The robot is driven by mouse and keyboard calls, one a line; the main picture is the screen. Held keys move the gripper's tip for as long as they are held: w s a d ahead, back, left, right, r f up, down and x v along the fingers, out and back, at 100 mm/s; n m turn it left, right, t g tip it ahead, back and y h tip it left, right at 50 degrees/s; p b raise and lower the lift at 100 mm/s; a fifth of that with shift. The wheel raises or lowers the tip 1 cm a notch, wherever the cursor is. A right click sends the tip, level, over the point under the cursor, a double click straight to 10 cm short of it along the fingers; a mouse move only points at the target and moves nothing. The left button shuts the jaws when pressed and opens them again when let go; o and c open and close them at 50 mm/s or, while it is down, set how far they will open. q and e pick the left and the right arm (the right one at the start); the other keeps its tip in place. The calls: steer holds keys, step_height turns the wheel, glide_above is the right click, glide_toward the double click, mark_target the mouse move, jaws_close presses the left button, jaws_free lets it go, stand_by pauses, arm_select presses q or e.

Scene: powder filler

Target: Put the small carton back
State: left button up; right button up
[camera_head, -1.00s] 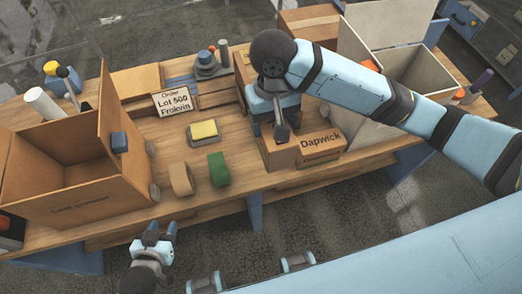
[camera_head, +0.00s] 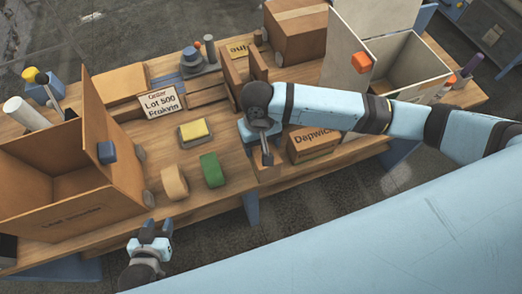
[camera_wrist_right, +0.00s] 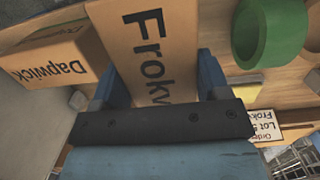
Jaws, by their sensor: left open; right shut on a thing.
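My right gripper (camera_head: 264,150) is shut on a small brown carton. In the right wrist view the carton (camera_wrist_right: 150,50) lies between the fingers and shows the letters "Frokv". In the head view my gripper mostly hides it, near the table's front edge. A similar carton marked "Dapwick" (camera_head: 313,145) stands just right of the gripper, and it also shows in the right wrist view (camera_wrist_right: 50,62). My left gripper (camera_head: 152,236) is open and empty in front of the table.
An order sign (camera_head: 160,103) reads "Lot 500 Frokvin". A yellow-topped block (camera_head: 194,130), a tan roll (camera_head: 174,183) and a green roll (camera_head: 211,170) lie mid-table. A large open box (camera_head: 70,185) is at left. A closed box (camera_head: 297,32) and pale bin (camera_head: 415,70) stand behind.

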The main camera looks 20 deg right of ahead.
step_height(320, 180, down, 4)
steer(key=shift+f, duration=0.4)
steer(key=o, duration=1.3)
steer(key=shift+f, duration=0.15)
steer(key=r, duration=0.4)
steer(key=w+r, duration=0.1)
steer(key=r, duration=0.7)
steer(key=shift+w+r, duration=0.1)
steer(key=shift+w, duration=0.1)
steer(key=shift+a, duration=0.1)
